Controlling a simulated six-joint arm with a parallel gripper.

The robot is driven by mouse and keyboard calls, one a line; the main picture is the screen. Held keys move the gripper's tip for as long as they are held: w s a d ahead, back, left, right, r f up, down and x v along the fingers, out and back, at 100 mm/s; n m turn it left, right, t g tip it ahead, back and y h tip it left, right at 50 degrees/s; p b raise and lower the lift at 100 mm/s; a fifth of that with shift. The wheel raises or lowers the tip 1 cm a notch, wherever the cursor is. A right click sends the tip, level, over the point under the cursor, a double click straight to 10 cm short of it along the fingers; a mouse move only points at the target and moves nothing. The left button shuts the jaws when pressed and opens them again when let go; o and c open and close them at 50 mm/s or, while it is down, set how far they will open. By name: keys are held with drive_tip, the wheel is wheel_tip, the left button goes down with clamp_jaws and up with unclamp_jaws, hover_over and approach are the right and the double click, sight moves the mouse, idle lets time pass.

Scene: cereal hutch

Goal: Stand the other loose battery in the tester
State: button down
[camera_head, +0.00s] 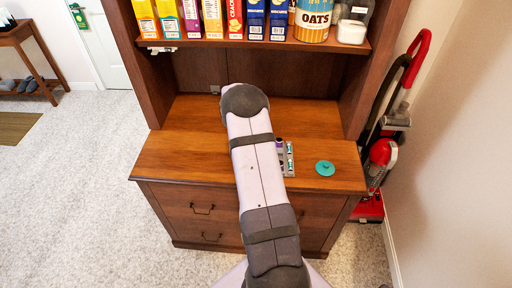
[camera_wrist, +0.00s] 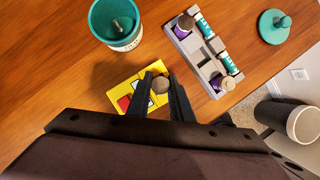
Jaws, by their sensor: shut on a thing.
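In the wrist view my gripper (camera_wrist: 163,88) is shut on a battery (camera_wrist: 160,84), seen nearly end-on with its round brownish top between the fingertips. Its lower part is hidden by the fingers. Below and around it in the picture is a flat yellow piece (camera_wrist: 127,72) with red and white patches; I cannot tell whether the battery touches it. Up and right is a grey slotted block (camera_wrist: 212,66) with teal-and-white labels. Two purple batteries with tan tops stand at it, one at the upper end (camera_wrist: 186,24) and one at the lower end (camera_wrist: 216,82).
A teal cup (camera_wrist: 116,38) stands left of the grey block, and a teal knobbed lid (camera_wrist: 273,27) lies to its right. Bare wood lies between them. The counter edge runs along the right. Cereal boxes (camera_head: 235,18) fill the shelf above; a red vacuum (camera_head: 380,155) stands beside the hutch.

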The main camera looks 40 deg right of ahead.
idle(0.8)
drive_tip(key=c, duration=1.2)
unclamp_jaws()
drive_tip(key=shift+p, duration=0.35)
drive_tip(key=shift+p+v, duration=1.9)
drive_tip(key=shift+v, duration=0.65)
